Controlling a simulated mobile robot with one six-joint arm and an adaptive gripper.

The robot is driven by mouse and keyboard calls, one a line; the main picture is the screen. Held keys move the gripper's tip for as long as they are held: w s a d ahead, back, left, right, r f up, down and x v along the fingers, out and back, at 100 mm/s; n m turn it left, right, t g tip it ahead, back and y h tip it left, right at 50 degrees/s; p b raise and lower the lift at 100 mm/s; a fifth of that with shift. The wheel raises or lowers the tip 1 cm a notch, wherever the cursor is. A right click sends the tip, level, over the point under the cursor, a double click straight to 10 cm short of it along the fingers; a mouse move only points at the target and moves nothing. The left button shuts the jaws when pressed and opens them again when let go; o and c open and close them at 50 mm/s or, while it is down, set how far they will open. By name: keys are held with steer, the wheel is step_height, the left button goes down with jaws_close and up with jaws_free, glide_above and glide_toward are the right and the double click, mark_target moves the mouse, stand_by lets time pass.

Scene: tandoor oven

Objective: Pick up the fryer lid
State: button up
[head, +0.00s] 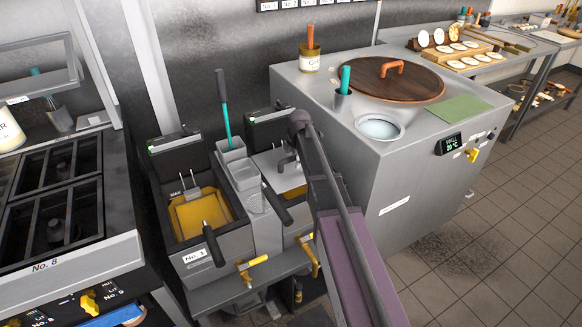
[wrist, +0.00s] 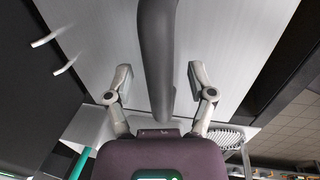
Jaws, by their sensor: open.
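The fryer lid (head: 292,184) is a flat pale steel plate over the right-hand fryer well, partly hidden behind my arm. In the wrist view the lid (wrist: 235,35) fills the upper middle as a broad grey sheet. A thick dark bar-shaped handle (wrist: 158,50) runs down over it from the top edge. My gripper (wrist: 159,78) is open, with one finger on each side of this bar and a gap on both sides. In the head view my gripper (head: 286,160) is small and dark, just above the lid. Whether it touches the lid is hidden.
The left fryer (head: 203,213) is uncovered, with yellow oil and a black basket handle. A teal-handled tool (head: 224,105) stands upright between the fryers. The steel tandoor (head: 400,195) with a wooden cover (head: 390,78) is close on the right. A stove (head: 60,215) stands left.

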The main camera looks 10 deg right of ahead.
stand_by(0.5)
jaws_close()
steer(key=shift+r, duration=0.2)
step_height(320, 180, up, 28)
steer(key=p, duration=2.8)
steer(key=shift+f, duration=0.2)
steer(key=shift+r, duration=0.15)
steer(key=shift+r+p, duration=1.9)
steer(key=shift+p, duration=0.2)
steer(key=shift+f, duration=0.2)
